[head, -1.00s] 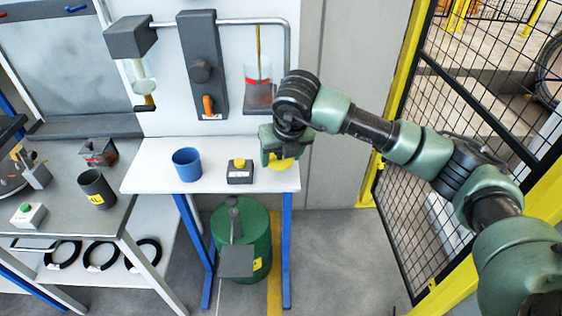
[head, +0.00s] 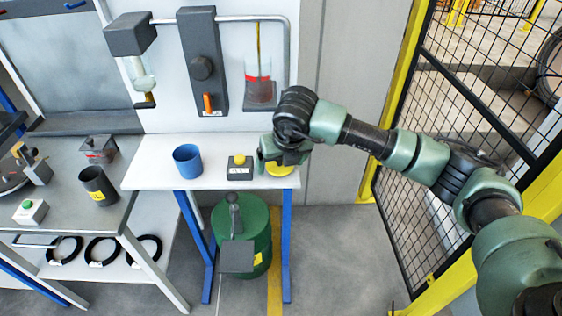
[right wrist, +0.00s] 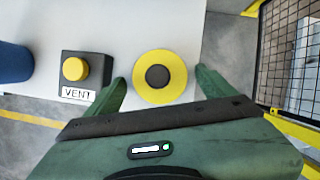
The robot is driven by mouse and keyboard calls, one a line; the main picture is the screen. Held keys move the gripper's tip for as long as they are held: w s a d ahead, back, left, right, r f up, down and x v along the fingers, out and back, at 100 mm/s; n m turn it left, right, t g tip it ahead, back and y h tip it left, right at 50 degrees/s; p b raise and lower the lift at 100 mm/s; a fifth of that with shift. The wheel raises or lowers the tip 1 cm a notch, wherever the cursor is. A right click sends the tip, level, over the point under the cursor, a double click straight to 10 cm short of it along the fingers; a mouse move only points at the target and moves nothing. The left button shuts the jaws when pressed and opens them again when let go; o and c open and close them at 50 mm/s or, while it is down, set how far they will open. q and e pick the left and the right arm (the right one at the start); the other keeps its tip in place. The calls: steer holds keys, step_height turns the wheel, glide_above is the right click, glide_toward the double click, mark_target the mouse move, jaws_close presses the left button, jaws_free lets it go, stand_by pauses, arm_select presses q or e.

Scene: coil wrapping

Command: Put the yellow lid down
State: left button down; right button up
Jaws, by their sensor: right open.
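The yellow lid (head: 280,169), a round disc with a dark knob at its centre, lies flat on the white table (head: 150,176) near its right end. In the right wrist view the lid (right wrist: 160,77) shows whole between the fingertips. My right gripper (head: 272,160) is low over the lid and partly covers it in the head view. In the right wrist view its fingers (right wrist: 162,84) are spread, one on each side of the lid, with the knob free between them. My left gripper is not in view.
A dark box with a yellow button, marked VENT (right wrist: 82,75), stands just left of the lid. A blue cup (head: 187,163) stands further left. A green drum (head: 225,218) is under the table. A mesh fence (head: 450,150) is at the right.

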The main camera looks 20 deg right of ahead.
steer(key=shift+r, duration=0.35)
steer(key=b+v, duration=0.3)
steer(key=v, duration=0.8)
steer(key=shift+s+r+b, duration=0.15)
steer(key=shift+r+b, duration=0.2)
steer(key=shift+f, duration=0.1)
